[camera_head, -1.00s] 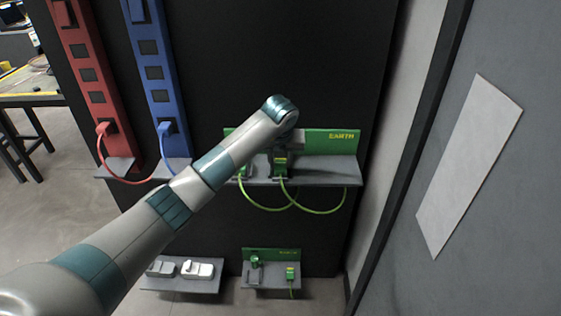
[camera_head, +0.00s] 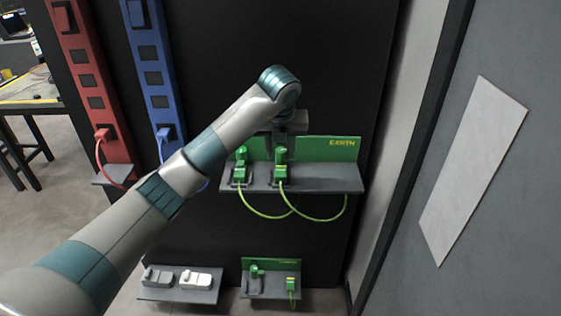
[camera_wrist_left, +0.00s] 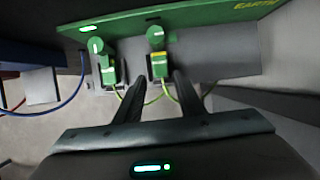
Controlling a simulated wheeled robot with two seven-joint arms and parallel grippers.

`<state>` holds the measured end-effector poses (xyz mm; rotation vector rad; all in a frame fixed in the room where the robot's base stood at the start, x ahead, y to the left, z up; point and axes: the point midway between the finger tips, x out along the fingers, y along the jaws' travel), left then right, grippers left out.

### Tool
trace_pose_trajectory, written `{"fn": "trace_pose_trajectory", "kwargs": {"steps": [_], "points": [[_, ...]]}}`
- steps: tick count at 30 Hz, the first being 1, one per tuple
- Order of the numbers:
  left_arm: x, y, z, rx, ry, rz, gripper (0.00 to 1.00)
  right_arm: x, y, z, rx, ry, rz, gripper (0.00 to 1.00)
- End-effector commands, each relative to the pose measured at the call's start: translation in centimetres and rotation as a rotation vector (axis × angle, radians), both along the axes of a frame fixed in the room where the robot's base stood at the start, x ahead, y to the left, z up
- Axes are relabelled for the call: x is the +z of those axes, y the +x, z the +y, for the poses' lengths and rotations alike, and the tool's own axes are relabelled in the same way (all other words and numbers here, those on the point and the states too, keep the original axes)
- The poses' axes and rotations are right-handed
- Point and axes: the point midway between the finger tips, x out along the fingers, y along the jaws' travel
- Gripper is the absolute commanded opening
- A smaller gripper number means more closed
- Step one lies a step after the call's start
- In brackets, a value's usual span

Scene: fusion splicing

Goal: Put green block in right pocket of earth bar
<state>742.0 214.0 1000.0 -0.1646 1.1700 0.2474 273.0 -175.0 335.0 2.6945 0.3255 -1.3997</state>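The green earth bar (camera_head: 318,148) has a grey shelf (camera_head: 325,181) on the dark panel. A green block (camera_head: 281,172) with a yellow band sits in the right pocket, its cable looping below; it also shows in the left wrist view (camera_wrist_left: 160,66). A second green block (camera_head: 239,174) sits in the left pocket; it shows at left in the wrist view (camera_wrist_left: 108,72). My left gripper (camera_head: 290,142) is just above and behind the right block. In the wrist view its fingers (camera_wrist_left: 160,78) are apart, with the right block beyond and between their tips. My right gripper is not in view.
A lower green bar (camera_head: 271,264) holds another green block (camera_head: 290,284). A grey tray (camera_head: 178,295) with white pieces stands beside it. Red (camera_head: 97,85) and blue (camera_head: 152,75) bars stand at left. The shelf's right end is clear.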

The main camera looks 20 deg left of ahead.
Motion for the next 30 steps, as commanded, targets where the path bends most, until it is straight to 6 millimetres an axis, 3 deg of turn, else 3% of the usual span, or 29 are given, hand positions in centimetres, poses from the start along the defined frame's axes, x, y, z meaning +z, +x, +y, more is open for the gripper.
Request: {"fn": "trace_pose_trajectory", "kwargs": {"steps": [9,30], "points": [[1.9,-0.8,-0.2,-0.001,0.001,0.0,0.35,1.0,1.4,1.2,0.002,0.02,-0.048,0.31],[1.3,-0.9,-0.7,-0.014,-0.015,0.01,0.35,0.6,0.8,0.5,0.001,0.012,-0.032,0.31]]}}
